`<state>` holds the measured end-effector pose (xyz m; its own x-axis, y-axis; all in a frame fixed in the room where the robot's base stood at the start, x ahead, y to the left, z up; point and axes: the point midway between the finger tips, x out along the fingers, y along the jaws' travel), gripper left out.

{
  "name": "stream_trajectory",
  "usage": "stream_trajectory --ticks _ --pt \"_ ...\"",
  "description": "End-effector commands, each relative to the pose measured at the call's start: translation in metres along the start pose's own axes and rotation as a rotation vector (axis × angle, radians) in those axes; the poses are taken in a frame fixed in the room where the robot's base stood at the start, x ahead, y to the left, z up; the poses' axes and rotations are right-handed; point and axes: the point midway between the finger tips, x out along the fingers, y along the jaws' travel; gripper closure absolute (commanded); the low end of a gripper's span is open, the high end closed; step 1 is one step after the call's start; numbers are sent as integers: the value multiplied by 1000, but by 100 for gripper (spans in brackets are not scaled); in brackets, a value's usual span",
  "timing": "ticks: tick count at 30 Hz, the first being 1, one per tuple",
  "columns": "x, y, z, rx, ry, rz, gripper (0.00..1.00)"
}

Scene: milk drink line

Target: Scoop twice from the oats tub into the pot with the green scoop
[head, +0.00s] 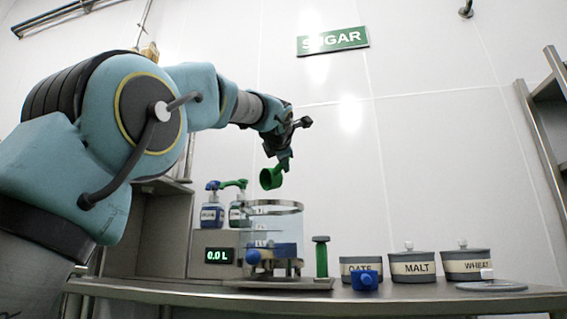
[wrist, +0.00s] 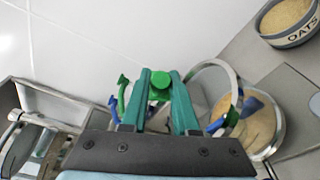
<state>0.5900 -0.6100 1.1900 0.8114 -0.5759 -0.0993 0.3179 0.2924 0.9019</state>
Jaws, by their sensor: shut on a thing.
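My gripper (head: 284,157) is shut on the green scoop (head: 271,178), high above the clear pot (head: 287,222). In the head view the scoop's cup hangs tilted, its mouth turned toward the left; I cannot see whether anything is in it. In the wrist view the scoop's green handle end (wrist: 160,79) sits between my fingers (wrist: 160,104). The pot's round rim (wrist: 193,72) shows there beside the right finger, with tan material beyond it. The oats tub (wrist: 293,36), grey and open with tan contents, is at the top right; in the head view it (head: 352,264) stands right of the pot.
A blue scoop (head: 366,280) stands before the oats tub. The malt tub (head: 412,267) and wheat tub (head: 466,265) are lidded. A loose lid (head: 490,286) lies at the counter's right. A green cylinder (head: 321,259) stands beside the pot; pump bottles (head: 212,215) stand behind left.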

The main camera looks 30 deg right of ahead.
Motion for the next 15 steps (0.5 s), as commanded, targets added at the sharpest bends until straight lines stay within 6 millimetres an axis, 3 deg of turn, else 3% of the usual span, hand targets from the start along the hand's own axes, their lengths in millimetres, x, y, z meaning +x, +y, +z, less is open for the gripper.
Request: stream_trajectory --ticks 15 --pt "0 5 2 54 5 -32 100"
